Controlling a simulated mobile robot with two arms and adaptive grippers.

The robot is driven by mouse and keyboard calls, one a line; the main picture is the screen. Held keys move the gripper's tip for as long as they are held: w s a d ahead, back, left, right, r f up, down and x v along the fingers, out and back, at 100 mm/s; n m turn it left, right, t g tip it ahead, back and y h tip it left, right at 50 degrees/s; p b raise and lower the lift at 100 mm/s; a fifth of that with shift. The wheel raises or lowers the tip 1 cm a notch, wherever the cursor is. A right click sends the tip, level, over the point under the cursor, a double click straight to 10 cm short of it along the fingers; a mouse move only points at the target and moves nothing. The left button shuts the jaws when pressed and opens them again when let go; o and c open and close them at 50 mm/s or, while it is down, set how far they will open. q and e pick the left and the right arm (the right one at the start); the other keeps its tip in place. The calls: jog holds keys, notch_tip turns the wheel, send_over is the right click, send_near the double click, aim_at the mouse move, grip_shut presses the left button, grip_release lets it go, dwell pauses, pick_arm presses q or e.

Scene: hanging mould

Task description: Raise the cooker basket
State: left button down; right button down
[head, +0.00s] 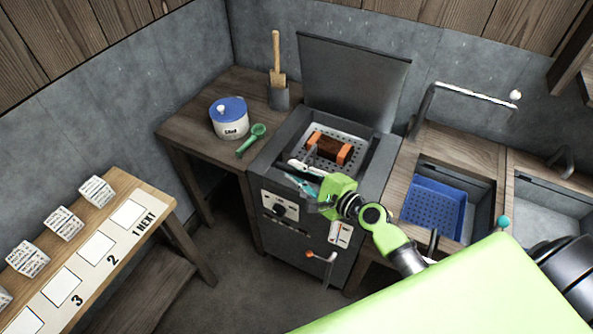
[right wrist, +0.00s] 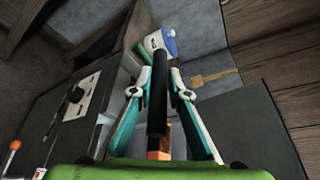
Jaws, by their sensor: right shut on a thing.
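The cooker (head: 285,222) is a dark metal box with its lid (head: 355,80) standing open behind it. The perforated grey cooker basket (head: 350,133) sits in its top opening. A brown block with orange ends (head: 330,149) lies in the basket. My right gripper (head: 304,178) is at the cooker's front edge, by the basket. In the right wrist view its teal and white fingers (right wrist: 158,92) are shut on a black bar (right wrist: 157,110), which appears to be the basket's handle. A copper-coloured part (right wrist: 159,153) shows below the bar. My left gripper is not in view.
A white tub with blue lid (head: 230,117) and a green scoop (head: 251,140) stand on the left counter. A blue perforated tray (head: 434,206) is in the sink at right. A lever with an orange knob (head: 312,255) sticks out in front. A numbered bench (head: 90,250) stands left.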

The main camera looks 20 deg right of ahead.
jog(key=c, duration=1.9)
grip_release()
jog(key=shift+w+d+r, duration=0.1)
jog(key=shift+r, duration=0.3)
jog(key=shift+f, duration=0.15)
jog(key=v, duration=1.2)
jog(key=shift+f, duration=0.1)
